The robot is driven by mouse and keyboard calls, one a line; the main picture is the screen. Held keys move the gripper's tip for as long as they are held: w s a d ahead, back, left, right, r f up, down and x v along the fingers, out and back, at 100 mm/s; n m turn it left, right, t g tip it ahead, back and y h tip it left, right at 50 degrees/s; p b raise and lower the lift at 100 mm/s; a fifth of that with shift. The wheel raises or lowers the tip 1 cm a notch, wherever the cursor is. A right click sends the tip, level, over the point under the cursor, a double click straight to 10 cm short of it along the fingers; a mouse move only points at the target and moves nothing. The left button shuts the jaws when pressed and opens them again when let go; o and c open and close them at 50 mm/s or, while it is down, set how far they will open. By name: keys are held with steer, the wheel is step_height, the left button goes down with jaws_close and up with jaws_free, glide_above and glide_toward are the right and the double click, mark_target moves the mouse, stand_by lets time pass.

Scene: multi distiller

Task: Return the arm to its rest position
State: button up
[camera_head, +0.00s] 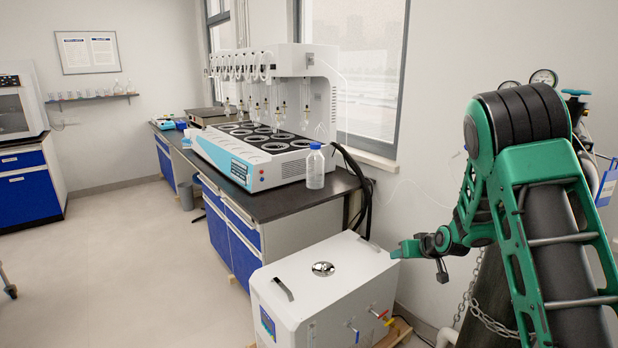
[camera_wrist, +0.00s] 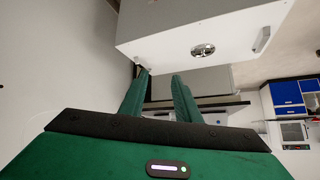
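My green arm reaches in from the right in the head view, folded at the elbow. My gripper (camera_head: 416,264) is beside the right end of the white floor unit, in the air. In the wrist view my gripper (camera_wrist: 161,76) has its two green fingers apart, with nothing between them. The white floor unit (camera_head: 330,272) has a round metal cap on top and also shows in the wrist view (camera_wrist: 170,36). I cannot tell the exact gap between my fingers and the unit.
A black-topped bench (camera_head: 280,203) carries the multi distiller (camera_head: 260,168) and a blue-capped bottle (camera_head: 315,167) near its right end. Gas cylinders with gauges (camera_head: 543,78) and a chain (camera_head: 492,318) stand behind my arm. Open floor (camera_head: 130,270) lies at left.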

steer(key=s+a+r+g, duration=0.2)
steer(key=s+r, duration=0.9)
steer(key=s, duration=0.4)
steer(key=s+d+r+m+g+h, duration=0.1)
steer(key=s+r, duration=0.2)
steer(key=s, duration=0.8)
steer(key=s+d+r+g+h, duration=0.1)
steer(key=s+r+g+h, duration=0.1)
steer(key=s, duration=0.9)
steer(key=s+d+m+g, duration=0.2)
steer(key=s+d, duration=0.3)
steer(key=s, duration=0.3)
steer(key=s+d+f+m+g, duration=0.1)
steer(key=s+d+m, duration=0.3)
steer(key=s, duration=0.4)
steer(key=shift+d+f+m+g+y, duration=0.3)
steer(key=shift+d+g+y, duration=0.1)
steer(key=shift+d+g, duration=0.3)
steer(key=shift+w, duration=0.1)
steer(key=shift+w+f, duration=0.25)
steer(key=shift+w, duration=0.35)
